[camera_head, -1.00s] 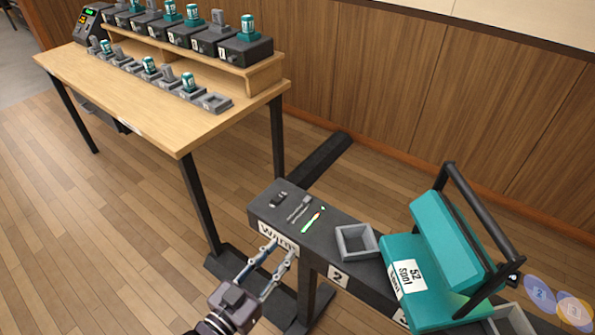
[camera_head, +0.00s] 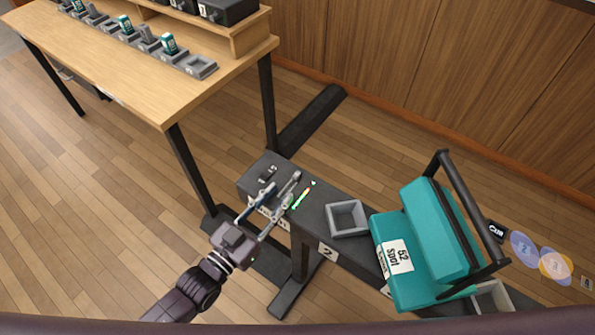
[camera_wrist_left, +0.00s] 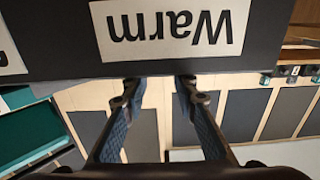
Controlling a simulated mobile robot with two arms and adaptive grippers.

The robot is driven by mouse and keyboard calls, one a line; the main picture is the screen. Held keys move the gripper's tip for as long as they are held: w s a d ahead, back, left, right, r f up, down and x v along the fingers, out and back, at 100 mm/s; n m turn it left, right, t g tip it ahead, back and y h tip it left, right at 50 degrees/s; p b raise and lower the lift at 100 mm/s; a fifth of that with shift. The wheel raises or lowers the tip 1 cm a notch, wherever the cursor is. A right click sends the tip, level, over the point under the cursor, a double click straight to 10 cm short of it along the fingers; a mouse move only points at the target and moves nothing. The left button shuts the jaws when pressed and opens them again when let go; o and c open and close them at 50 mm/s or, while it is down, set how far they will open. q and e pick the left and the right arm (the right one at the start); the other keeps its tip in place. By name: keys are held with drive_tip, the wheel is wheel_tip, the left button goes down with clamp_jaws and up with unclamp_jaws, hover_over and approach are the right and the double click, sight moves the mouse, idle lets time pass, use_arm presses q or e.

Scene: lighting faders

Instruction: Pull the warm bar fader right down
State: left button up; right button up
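The dark bar (camera_head: 330,190) carries a "Warm" label, partly hidden behind my gripper in the head view; the label (camera_wrist_left: 168,30) shows upside down in the left wrist view. On the bar's top left end are a small black part (camera_head: 267,173), a grey fader part and a green-lit strip (camera_head: 303,195). My left gripper (camera_head: 279,194) is open, its fingertips at the labelled edge close to the fader area. Whether they touch anything is unclear. In the left wrist view its two fingers (camera_wrist_left: 158,88) are apart with nothing between them. My right gripper is not in view.
A grey square tray (camera_head: 347,217) sits on the bar beside the "2" label. A large teal lamp (camera_head: 408,255) labelled "52 spot" stands at its right. A wooden table (camera_head: 120,70) with several small devices is at the upper left. Open floor lies left of the bar.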

sight(294, 177)
use_arm(q)
drive_tip(key=x, duration=0.7)
drive_tip(key=shift+w, duration=0.1)
clamp_jaws()
